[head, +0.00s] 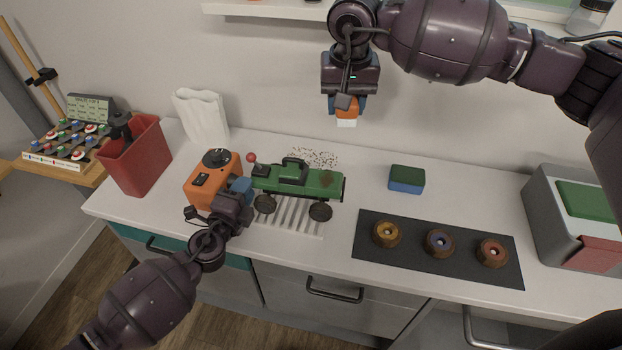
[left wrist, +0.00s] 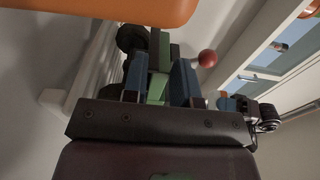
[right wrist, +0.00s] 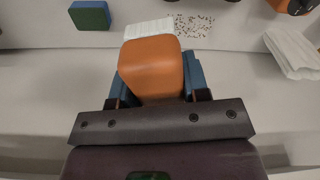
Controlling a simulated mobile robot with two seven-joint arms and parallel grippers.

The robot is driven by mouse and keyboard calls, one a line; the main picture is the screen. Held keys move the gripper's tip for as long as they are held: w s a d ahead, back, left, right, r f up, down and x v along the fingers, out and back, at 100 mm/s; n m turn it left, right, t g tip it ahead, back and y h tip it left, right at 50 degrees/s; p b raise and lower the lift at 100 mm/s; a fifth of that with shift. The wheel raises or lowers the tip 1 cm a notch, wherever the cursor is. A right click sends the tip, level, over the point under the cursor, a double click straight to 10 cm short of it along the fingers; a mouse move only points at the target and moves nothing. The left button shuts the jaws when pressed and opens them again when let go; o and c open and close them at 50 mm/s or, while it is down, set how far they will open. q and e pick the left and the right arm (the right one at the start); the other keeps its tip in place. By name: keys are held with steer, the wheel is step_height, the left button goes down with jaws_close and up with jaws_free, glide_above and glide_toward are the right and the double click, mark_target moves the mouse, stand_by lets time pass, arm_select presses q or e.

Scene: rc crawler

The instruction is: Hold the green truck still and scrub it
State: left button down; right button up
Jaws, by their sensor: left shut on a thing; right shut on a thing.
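The green truck (head: 300,180) stands upright on the counter with a brown dirt patch (head: 326,179) on its right part. My left gripper (head: 243,188) is at the truck's left end, shut on it; in the left wrist view the blue fingers (left wrist: 168,82) close on a green part of the truck. My right gripper (head: 347,106) is raised behind and above the counter, right of the truck and apart from it. It is shut on an orange brush (head: 346,115) with white bristles, and the orange handle (right wrist: 151,68) fills the right wrist view.
An orange box (head: 205,190) stands close by my left gripper. A red bin (head: 137,158) and white paper bag (head: 203,117) are left. A green-blue sponge (head: 406,179), a dark mat (head: 375,261) with three wheel-like parts, and a grey crate (head: 548,210) are right. Dark specks lie behind the truck.

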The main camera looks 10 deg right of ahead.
glide_above(337, 180)
steer(key=a, duration=0.1)
step_height(337, 180, down, 5)
steer(key=shift+m, duration=0.4)
steer(key=a+f, duration=0.2)
steer(key=f, duration=0.1)
steer(key=a+f, duration=0.1)
steer(key=f, duration=0.1)
steer(key=shift+w+a+f, duration=0.1)
steer(key=shift+a+f, duration=0.05)
steer(key=shift+w+m, duration=0.5)
steer(key=shift+d+f, duration=0.2)
steer(key=shift+f, duration=2.2)
steer(key=shift+f, duration=0.3)
steer(key=shift+s+d, duration=0.25)
steer(key=shift+d, duration=0.4)
steer(key=shift+s+d, duration=0.2)
steer(key=shift+d, duration=0.4)
steer(key=shift+s+d, duration=0.25)
steer(key=shift+d, duration=0.4)
